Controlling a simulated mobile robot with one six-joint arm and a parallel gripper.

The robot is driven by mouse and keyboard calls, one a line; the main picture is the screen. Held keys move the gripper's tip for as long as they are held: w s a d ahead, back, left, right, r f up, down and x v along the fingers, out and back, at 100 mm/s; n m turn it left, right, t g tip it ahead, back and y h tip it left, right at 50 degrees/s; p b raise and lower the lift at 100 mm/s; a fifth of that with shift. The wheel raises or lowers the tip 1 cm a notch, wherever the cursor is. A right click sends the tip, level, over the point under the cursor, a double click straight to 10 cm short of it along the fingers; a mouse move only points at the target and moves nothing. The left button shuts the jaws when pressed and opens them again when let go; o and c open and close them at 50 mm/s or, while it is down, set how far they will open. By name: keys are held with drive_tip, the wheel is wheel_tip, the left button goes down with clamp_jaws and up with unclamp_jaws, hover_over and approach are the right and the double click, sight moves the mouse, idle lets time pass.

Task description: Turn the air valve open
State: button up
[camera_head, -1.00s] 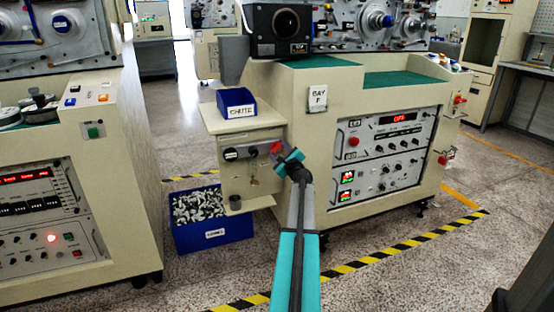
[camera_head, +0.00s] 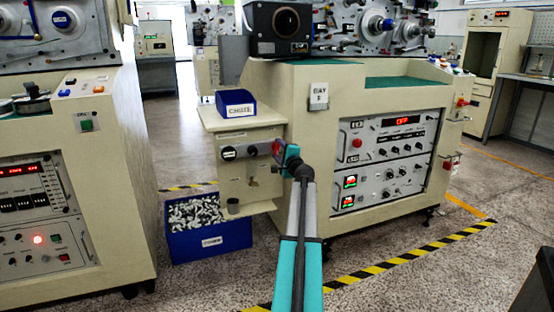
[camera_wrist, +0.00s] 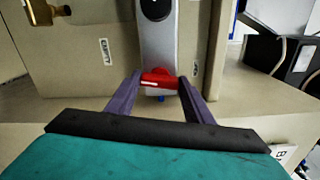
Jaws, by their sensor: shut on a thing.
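The air valve's red handle (camera_wrist: 160,78) sits on a grey panel plate (camera_wrist: 158,45) on the side box of the cream machine. In the wrist view my gripper (camera_wrist: 158,88) has its two dark fingers on either side of the red handle, shut on it. In the head view my gripper (camera_head: 285,152) reaches the right part of the small panel (camera_head: 250,168), and the red handle (camera_head: 276,147) shows just left of it. The gripper covers part of the valve in the head view. A brass fitting (camera_wrist: 45,12) is at the wrist view's upper left.
A blue bin marked CHUTE (camera_head: 236,103) stands on the box top. A blue crate of pale parts (camera_head: 210,238) is on the floor below. The cream machine (camera_head: 300,110) stands right behind the gripper; another machine (camera_head: 120,150) is at left. Striped tape (camera_head: 400,260) marks the floor.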

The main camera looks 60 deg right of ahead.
drive_tip(key=shift+w+a+n+b, duration=0.1)
drive_tip(key=shift+n+b, duration=1)
drive_tip(key=o, duration=1)
drive_tip(key=shift+o, duration=0.2)
drive_tip(key=p+v, duration=0.3)
drive_tip(key=v, duration=1)
drive_tip(key=shift+s+a, duration=0.25)
drive_tip(key=shift+s, duration=0.1)
